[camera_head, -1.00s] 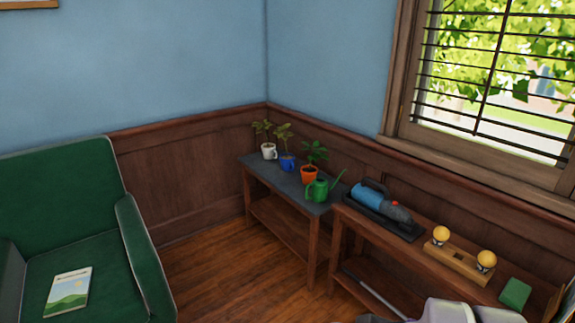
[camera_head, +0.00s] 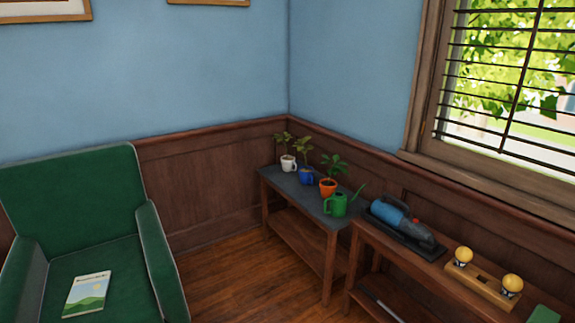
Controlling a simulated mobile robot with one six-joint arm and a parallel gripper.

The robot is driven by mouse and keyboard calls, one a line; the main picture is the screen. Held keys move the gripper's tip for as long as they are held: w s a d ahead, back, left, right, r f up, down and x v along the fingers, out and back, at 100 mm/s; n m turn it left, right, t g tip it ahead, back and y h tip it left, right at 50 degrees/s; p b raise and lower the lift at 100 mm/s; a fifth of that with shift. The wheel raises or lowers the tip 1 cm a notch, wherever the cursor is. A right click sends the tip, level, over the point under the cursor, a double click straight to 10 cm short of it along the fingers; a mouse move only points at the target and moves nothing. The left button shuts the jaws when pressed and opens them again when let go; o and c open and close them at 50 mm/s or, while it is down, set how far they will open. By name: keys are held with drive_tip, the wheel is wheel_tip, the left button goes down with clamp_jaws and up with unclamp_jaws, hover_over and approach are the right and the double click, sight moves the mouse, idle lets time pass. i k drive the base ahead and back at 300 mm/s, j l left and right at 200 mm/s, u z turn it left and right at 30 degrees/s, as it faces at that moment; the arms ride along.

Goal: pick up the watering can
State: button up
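The green watering can (camera_head: 337,206) stands upright at the near right end of the dark-topped table (camera_head: 278,184) in the corner. Its thin spout points up and to the right, and its handle is on the left. It is close to the orange plant pot (camera_head: 327,188). My gripper is not in view.
A white pot (camera_head: 288,164) and a blue pot (camera_head: 306,177) with plants share the table. A second table beside it holds a blue handheld device (camera_head: 392,215) in a dark tray and a wooden block with two yellow knobs (camera_head: 480,280). A green armchair (camera_head: 70,210) holds a book (camera_head: 87,294). Wood floor (camera_head: 235,275) is open between.

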sight(339, 204)
drive_tip(key=i+j+z, duration=0.2)
drive_tip(key=i, duration=1.95)
drive_tip(key=l, duration=0.1)
